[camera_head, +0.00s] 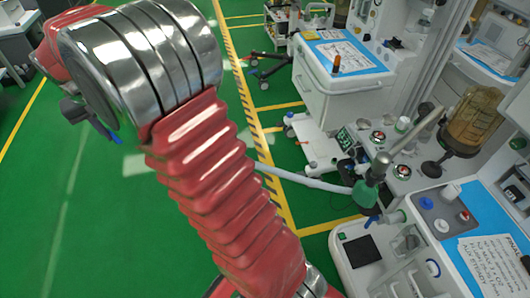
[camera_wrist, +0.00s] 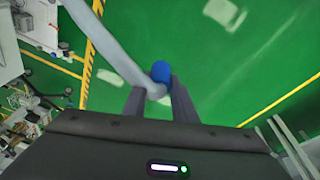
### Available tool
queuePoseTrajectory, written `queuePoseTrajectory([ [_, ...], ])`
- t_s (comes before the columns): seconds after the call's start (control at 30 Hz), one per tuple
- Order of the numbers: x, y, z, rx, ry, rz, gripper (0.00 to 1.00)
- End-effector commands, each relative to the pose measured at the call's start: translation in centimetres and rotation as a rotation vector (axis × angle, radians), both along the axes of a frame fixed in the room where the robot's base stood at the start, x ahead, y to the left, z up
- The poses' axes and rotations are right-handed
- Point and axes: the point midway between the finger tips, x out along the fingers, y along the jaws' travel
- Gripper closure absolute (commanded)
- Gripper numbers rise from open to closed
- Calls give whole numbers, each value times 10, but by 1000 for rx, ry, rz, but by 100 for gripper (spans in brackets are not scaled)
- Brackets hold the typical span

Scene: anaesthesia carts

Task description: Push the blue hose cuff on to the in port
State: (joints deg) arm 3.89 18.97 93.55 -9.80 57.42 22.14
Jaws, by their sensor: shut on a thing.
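My gripper (camera_wrist: 158,98) is shut on the hose end by the blue hose cuff (camera_wrist: 161,72). In the wrist view the cuff sticks out just past the fingertips, with the pale grey hose (camera_wrist: 112,48) bending away to the upper left. In the head view the blue cuff (camera_head: 114,137) shows small at the far left, beside the dark gripper (camera_head: 85,115), over open green floor and well apart from the carts. The hose (camera_head: 310,182) runs behind my red arm to the green-topped fitting (camera_head: 366,194) on the right cart. I cannot tell which fitting is the in port.
The near anaesthesia cart (camera_head: 350,285) fills the right side, with a blue mat (camera_head: 478,218), a brown canister (camera_head: 470,118) and several knobs. A white drawer cart (camera_head: 330,98) stands behind it. Green floor (camera_head: 60,225) at left is clear.

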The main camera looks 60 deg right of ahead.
Motion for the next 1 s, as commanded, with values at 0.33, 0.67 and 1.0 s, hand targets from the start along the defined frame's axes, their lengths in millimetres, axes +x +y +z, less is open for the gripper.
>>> queuePoseTrajectory([
  [0.33,-65,-118,-67,-96,161,-101,97],
  [0.67,-146,-220,-114,-217,375,-140,97],
  [1.0,-248,-312,-149,-399,661,-99,97],
])
